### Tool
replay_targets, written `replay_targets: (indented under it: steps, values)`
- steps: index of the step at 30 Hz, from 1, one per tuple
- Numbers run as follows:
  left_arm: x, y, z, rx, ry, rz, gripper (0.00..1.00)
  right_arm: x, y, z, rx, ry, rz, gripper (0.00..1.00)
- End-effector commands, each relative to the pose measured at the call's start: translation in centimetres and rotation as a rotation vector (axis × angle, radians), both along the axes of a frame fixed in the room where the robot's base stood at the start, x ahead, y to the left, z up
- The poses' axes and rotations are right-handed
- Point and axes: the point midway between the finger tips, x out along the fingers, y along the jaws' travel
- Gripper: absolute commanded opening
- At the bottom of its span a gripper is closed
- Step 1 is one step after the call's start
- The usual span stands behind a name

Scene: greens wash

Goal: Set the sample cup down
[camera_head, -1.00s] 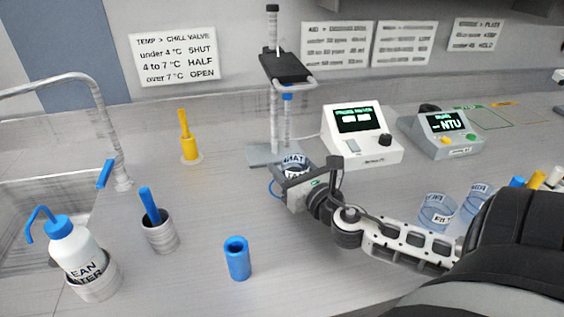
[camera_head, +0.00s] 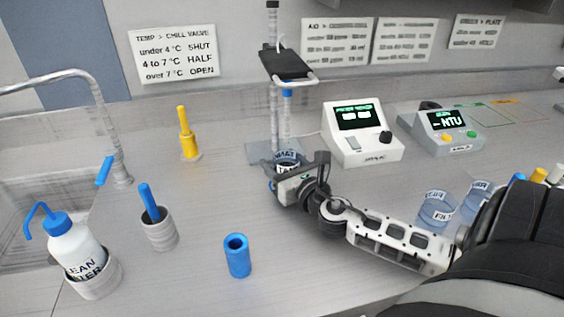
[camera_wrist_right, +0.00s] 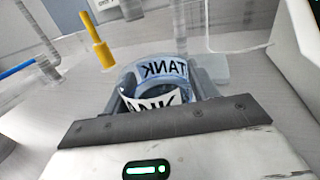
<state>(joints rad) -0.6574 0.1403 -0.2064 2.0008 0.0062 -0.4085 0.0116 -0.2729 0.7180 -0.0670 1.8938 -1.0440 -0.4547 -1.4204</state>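The sample cup (camera_head: 287,157), clear with a TANK label, is upright at the front of the stand's grey base plate. It looks to be resting there, though its bottom is hidden by my gripper. In the right wrist view the cup (camera_wrist_right: 160,72) sits between the two fingers. My right gripper (camera_head: 298,168) is around the cup from the front; one dark finger stands out to the right with a gap to the cup, so it looks open. My left gripper is not in view.
The stand (camera_head: 274,110) with a dark clamp rises just behind the cup. A white meter (camera_head: 362,148) is to its right. A blue tube (camera_head: 237,256), a grey holder (camera_head: 160,232) and a wash bottle (camera_head: 75,245) stand left and front. Two clear cups (camera_head: 436,208) are at right.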

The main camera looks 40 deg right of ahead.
Motion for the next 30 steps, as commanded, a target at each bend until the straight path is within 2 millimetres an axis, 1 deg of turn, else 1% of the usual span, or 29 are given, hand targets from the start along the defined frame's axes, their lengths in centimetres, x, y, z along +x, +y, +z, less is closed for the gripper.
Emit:
replay_targets:
  steps: [8,11,12,14,17,24,30]
  values:
    - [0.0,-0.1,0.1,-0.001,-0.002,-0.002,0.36,0.0,0.0,0.0,0.000,0.001,0.000,0.73]
    - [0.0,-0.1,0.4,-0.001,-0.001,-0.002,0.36,0.0,0.0,0.4,0.000,0.001,0.000,0.73]
    - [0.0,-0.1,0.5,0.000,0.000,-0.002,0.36,-0.1,0.0,0.5,0.000,0.001,0.001,0.73]
    - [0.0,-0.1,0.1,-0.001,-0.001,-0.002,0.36,-0.7,0.2,0.1,0.001,0.004,0.002,0.73]
    - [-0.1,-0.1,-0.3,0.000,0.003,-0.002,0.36,-2.2,0.4,0.0,0.002,0.005,0.001,0.73]
    - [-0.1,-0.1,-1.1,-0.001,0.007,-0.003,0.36,-7.0,1.4,-0.1,0.004,0.005,0.000,0.73]
    - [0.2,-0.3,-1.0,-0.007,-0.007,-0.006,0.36,-10.2,2.0,0.0,0.004,0.003,0.000,0.73]
